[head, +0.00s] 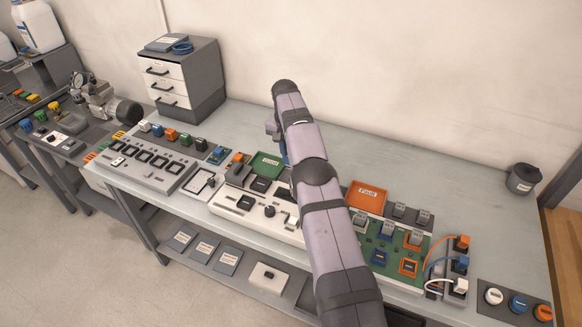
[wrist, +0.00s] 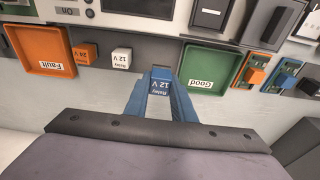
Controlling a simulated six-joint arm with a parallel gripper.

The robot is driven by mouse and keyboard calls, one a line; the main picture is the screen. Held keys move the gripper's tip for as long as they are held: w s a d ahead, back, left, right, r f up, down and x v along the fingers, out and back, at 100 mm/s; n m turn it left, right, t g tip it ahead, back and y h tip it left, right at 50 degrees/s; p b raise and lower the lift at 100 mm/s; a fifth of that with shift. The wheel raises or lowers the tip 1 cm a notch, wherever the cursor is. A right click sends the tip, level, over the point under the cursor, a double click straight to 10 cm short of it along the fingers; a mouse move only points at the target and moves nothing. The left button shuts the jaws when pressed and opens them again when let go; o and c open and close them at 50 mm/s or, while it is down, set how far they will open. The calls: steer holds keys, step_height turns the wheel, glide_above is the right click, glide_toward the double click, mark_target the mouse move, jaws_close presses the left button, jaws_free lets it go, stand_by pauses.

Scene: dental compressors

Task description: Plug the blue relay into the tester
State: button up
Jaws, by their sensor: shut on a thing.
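My gripper (wrist: 160,88) is shut on the blue relay (wrist: 159,87), marked "Relay 12 V", which sits between its blue fingers in the wrist view. How far it is above the bench is hard to tell. In the head view my arm covers the relay and most of the gripper. The tester looks to be the white box (head: 258,213) with a dark panel and a knob on the front of the bench; part of it shows at the top of the wrist view (wrist: 135,27). The gripper is on the wall side of it. The tester's socket is not clear.
A green "Good" tray (head: 265,165) and an orange "Fault" tray (head: 367,197) flank the arm. An orange relay (wrist: 84,53) and a white relay (wrist: 122,56) stand between the trays. A green board (head: 397,250) with relays is at right.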

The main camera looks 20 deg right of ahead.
steer(key=shift+r+p, duration=0.85)
steer(key=shift+r, duration=0.75)
steer(key=shift+a, duration=0.1)
steer(key=shift+a+r, duration=0.15)
steer(key=shift+a, duration=0.4)
steer(key=s+a+r+p, duration=0.1)
steer(key=s+a, duration=0.3)
steer(key=a, duration=0.4)
steer(key=s+a+p, duration=0.4)
steer(key=a, duration=0.4)
steer(key=shift+s+a+r, duration=0.15)
steer(key=shift+s+r, duration=0.15)
steer(key=shift+r, duration=0.05)
steer(key=shift+f, duration=0.2)
steer(key=shift+f+b, duration=1.65)
steer(key=shift+f, duration=0.85)
